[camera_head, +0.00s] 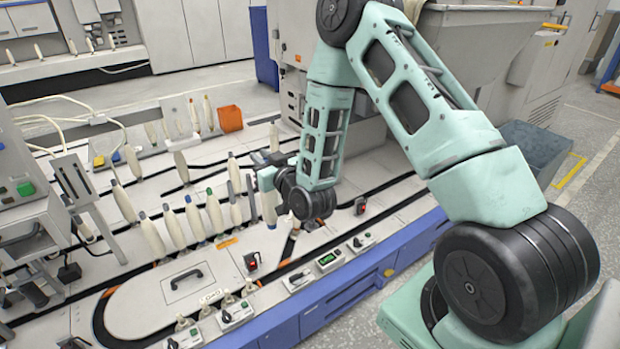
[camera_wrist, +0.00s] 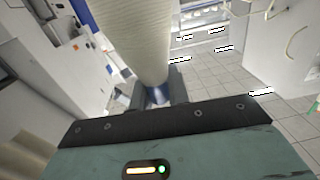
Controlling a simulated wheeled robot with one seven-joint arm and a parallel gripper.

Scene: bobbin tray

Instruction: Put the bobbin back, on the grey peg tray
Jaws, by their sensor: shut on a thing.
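My gripper (camera_head: 264,174) is shut on a cream, yarn-wound bobbin (camera_head: 269,207) above the machine top. In the wrist view the bobbin (camera_wrist: 138,38) fills the upper middle, and the black fingers (camera_wrist: 158,96) close on its narrow blue end. In the head view the bobbin hangs roughly upright below the fingers. A light grey tray (camera_head: 150,150) at the back left, with a few thin bobbins standing on it, looks like the peg tray; its pegs are too small to make out.
Several upright bobbins (camera_head: 174,229) stand along the dark track left of my gripper. An orange box (camera_head: 230,118) sits at the back. Small switch boxes (camera_head: 237,315) and a green-display unit (camera_head: 328,260) line the front edge. A flat cover with a handle (camera_head: 186,278) is clear.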

